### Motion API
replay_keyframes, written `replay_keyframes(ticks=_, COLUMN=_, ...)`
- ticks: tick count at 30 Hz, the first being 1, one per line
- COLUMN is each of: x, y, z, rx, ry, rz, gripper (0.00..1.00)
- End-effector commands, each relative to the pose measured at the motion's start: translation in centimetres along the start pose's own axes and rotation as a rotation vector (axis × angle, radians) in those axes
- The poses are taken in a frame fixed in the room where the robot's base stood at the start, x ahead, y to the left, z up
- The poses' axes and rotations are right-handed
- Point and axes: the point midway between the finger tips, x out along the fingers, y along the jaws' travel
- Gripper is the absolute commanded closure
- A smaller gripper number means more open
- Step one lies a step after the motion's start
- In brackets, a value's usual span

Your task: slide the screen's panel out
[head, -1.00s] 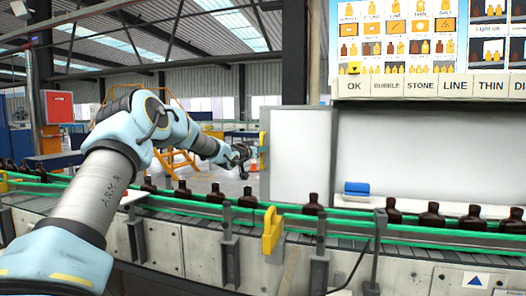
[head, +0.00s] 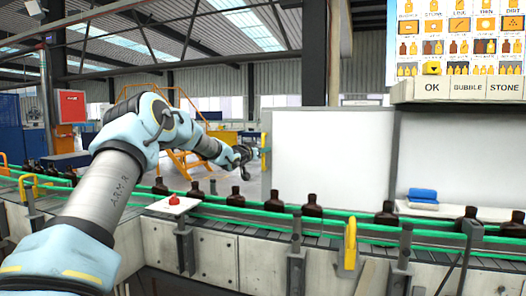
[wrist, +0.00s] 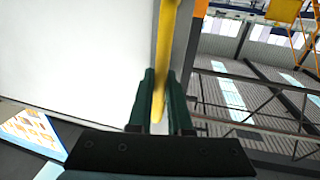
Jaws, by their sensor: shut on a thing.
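The screen's panel (head: 330,155) is a flat white upright sheet left of the wider white screen (head: 460,155). It stands well out past the screen's left end, behind the conveyor. A yellow handle (head: 264,148) is on the panel's left edge. My gripper (head: 252,153) is at this handle, with my arm reaching in from the left. In the wrist view my gripper (wrist: 160,105) has its dark green fingers closed on either side of the yellow handle (wrist: 164,60). The white panel (wrist: 75,55) fills the left of that view.
Several amber bottles (head: 312,205) stand on the green-railed conveyor (head: 270,215) in front of the panel. A red button (head: 174,200) and a yellow bracket (head: 350,243) are along its near side. A blue block (head: 422,194) lies before the screen. Orange steps (head: 185,165) stand behind my arm.

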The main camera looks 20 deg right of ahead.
Motion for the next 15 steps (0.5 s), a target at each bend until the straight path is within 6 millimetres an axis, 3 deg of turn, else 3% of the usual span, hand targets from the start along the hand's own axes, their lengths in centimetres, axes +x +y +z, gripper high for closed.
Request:
replay_keyframes(ticks=8, x=-0.03, y=-0.11, z=-0.13, rx=0.001, ry=0.002, rz=-0.001, gripper=1.00)
replay_keyframes(ticks=9, x=-0.03, y=-0.10, z=-0.14, rx=0.001, ry=0.002, rz=-0.001, gripper=0.79)
replay_keyframes(ticks=12, x=-0.02, y=-0.08, z=-0.12, rx=0.001, ry=0.002, rz=-0.001, gripper=0.71)
replay_keyframes(ticks=15, x=-0.01, y=-0.05, z=-0.08, rx=0.001, ry=0.001, rz=-0.001, gripper=0.71)
